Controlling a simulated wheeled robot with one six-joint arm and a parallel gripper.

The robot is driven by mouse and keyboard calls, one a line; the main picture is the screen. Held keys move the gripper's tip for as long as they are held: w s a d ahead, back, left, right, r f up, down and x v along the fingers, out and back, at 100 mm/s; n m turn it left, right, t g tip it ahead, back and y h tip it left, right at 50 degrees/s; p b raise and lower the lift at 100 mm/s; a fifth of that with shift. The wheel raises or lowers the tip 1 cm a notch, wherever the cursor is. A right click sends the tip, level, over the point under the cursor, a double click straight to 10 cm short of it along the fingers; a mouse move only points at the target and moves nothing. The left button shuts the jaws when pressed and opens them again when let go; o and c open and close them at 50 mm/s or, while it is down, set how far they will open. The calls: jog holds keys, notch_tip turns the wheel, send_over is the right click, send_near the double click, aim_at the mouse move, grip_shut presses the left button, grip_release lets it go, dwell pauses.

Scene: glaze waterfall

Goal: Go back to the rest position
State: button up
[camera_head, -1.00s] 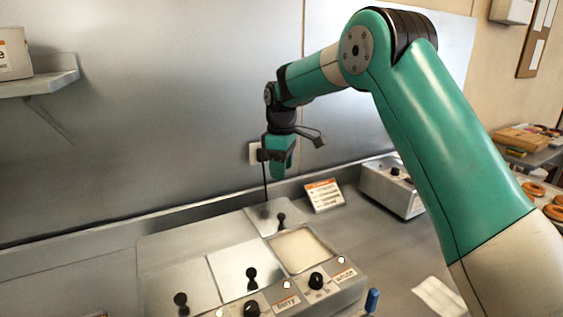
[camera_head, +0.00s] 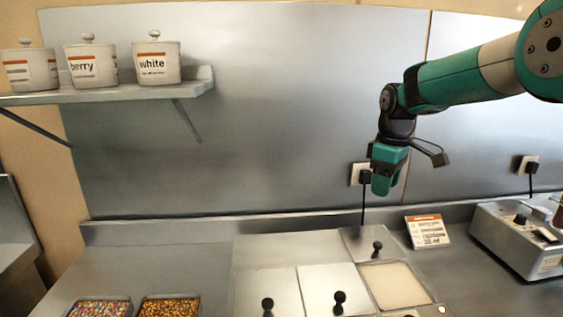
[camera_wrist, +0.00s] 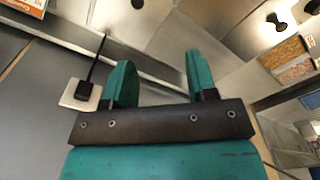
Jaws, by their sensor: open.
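My gripper (camera_head: 384,182) hangs in the air above the back part of the steel counter, in front of the wall panel. In the wrist view its two teal fingers (camera_wrist: 158,80) stand apart with nothing between them. My arm reaches in from the right edge of the head view. Below the gripper is a glaze warmer (camera_head: 250,262) with several metal lids with black knobs. One well of white glaze (camera_head: 394,286) is uncovered.
A wall outlet (camera_head: 356,174) with a plugged cord is just behind the gripper. A small sign (camera_head: 427,231) and a grey machine (camera_head: 520,240) stand to the right. A shelf (camera_head: 110,92) holds labelled jars (camera_head: 156,62). Sprinkle trays (camera_head: 168,307) are at the front left.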

jog(key=s+a+y, duration=0.1)
jog(key=s+a, duration=0.3)
jog(key=s, duration=0.7)
jog(key=s+a+m+y, duration=0.1)
jog(key=s+a, duration=0.3)
jog(key=s, duration=0.7)
jog(key=s+a+m+y, duration=0.1)
jog(key=s+a, duration=0.3)
jog(key=s, duration=0.7)
jog(key=shift+s+y, duration=0.4)
